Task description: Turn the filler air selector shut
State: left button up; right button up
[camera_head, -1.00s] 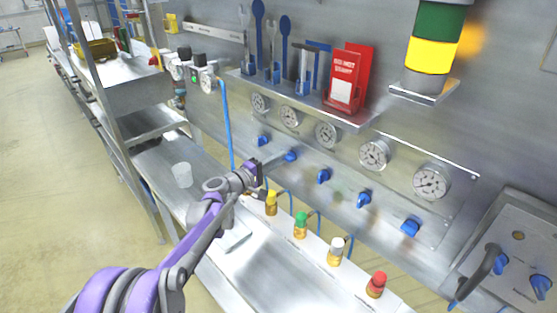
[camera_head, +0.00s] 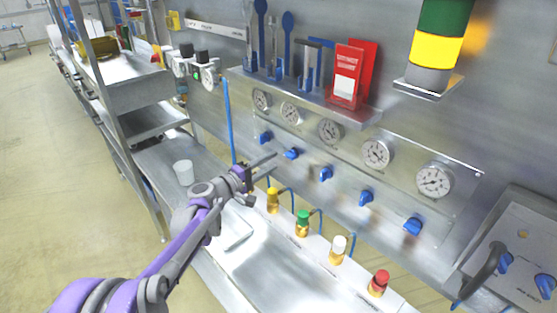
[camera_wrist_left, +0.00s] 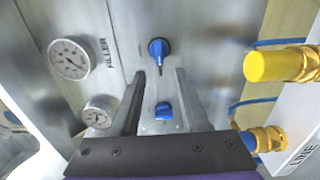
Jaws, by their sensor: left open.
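The filler air selector is a blue knob (camera_head: 291,153) on the steel panel, second from the left in its row. The fingers (camera_wrist_left: 160,98) stand on either side of another blue knob (camera_wrist_left: 164,112) in the wrist picture; contact cannot be told. My right gripper is out of view.
More blue knobs (camera_head: 326,174) and gauges (camera_head: 331,132) line the panel to the right. Coloured regulators (camera_head: 302,223) with blue hoses stand below. A tool shelf (camera_head: 300,92) is above. A cup (camera_head: 183,172) stands on the bench at left.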

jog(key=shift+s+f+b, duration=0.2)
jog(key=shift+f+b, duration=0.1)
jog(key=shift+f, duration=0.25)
pick_arm(q)
jog(key=v, duration=0.6)
jog(key=shift+s, duration=0.15)
jog(key=s+d+f+m+g+y, duration=0.1)
jog(key=s+f+m+g+y, duration=0.25)
jog(key=s, duration=0.65)
jog(key=s+d+f+m+g+y, duration=0.15)
jog(key=s+f, duration=0.25)
jog(key=s, duration=0.6)
jog(key=s+a+f+m+y, duration=0.1)
jog(key=s+a+f+y, duration=0.1)
jog(key=s, duration=0.3)
jog(key=s+a+f+m+g+y, duration=0.1)
jog(key=s+a+f+y, duration=0.2)
jog(key=s+a+f, duration=0.1)
jog(key=s+a+f+m+g+y, duration=0.1)
jog(key=s+a+f+m+y, duration=0.1)
jog(key=s+a, duration=0.3)
jog(key=s+f, duration=0.1)
jog(key=s, duration=0.2)
jog(key=shift+s+y, duration=0.2)
jog(key=shift+y, duration=0.2)
